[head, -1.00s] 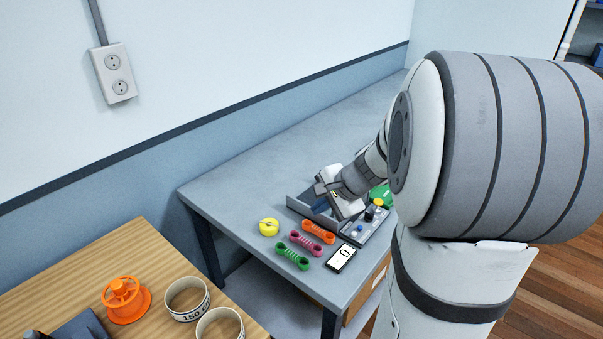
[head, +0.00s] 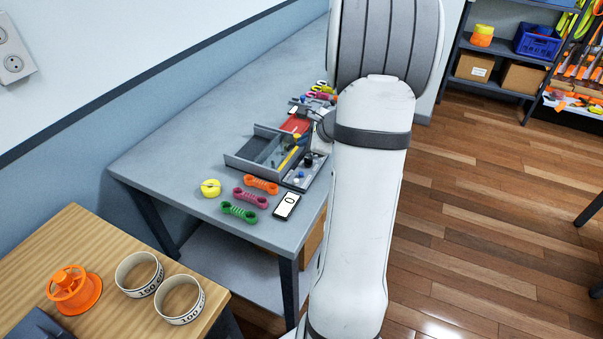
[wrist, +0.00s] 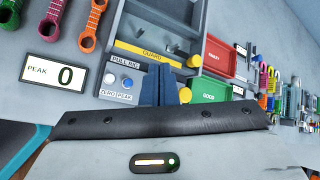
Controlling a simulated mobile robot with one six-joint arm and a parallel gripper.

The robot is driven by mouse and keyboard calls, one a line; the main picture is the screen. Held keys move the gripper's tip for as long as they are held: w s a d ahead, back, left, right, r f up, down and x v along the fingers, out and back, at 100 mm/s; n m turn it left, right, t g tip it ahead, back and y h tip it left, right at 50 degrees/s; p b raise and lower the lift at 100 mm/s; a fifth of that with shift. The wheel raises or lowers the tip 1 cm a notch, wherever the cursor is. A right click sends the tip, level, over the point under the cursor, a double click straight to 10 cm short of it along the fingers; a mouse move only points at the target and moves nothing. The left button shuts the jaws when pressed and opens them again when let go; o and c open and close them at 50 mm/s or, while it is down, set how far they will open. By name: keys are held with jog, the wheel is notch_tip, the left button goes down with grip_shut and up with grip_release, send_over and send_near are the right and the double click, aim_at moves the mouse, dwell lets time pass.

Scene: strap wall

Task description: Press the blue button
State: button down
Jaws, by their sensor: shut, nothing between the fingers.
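The blue button (wrist: 128,83) shows in the wrist view on the grey "PULL RIG" panel (wrist: 118,66), above the label "PEAK". A pale grey button (wrist: 110,79) sits just left of it above "ZERO". My gripper (wrist: 160,68) is shut and empty, its dark blue fingers side by side just right of the blue button. I cannot tell whether they touch the panel. In the head view the pull rig (head: 245,165) stands on the grey bench; my arm hides the fingers there. A display (wrist: 55,72) reads "PEAK 0".
A red "FAULTY" tray (wrist: 218,58) and green "GOOD" tray (wrist: 207,90) are right of the rig. Orange, pink and green straps (head: 239,211) and a yellow roll (head: 210,188) lie at the bench's near end. A wooden table (head: 75,235) stands at lower left.

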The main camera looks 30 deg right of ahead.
jog(key=b, duration=0.6)
send_over(301, 174)
jog(key=f, duration=0.7)
jog(key=shift+s+d+f, duration=0.2)
jog(key=shift+s+d, duration=0.1)
jog(key=shift+s, duration=0.1)
jog(key=shift+f+b, duration=0.65)
jog(key=shift+f, duration=0.1)
dwell(0.4)
jog(key=shift+f+b, duration=0.3)
jog(key=shift+b, duration=0.25)
jog(key=shift+f+b, duration=0.4)
jog(key=shift+b, duration=0.1)
dwell(0.3)
jog(key=shift+r, duration=0.1)
jog(key=shift+r+p, duration=0.6)
jog(key=shift+r, duration=0.15)
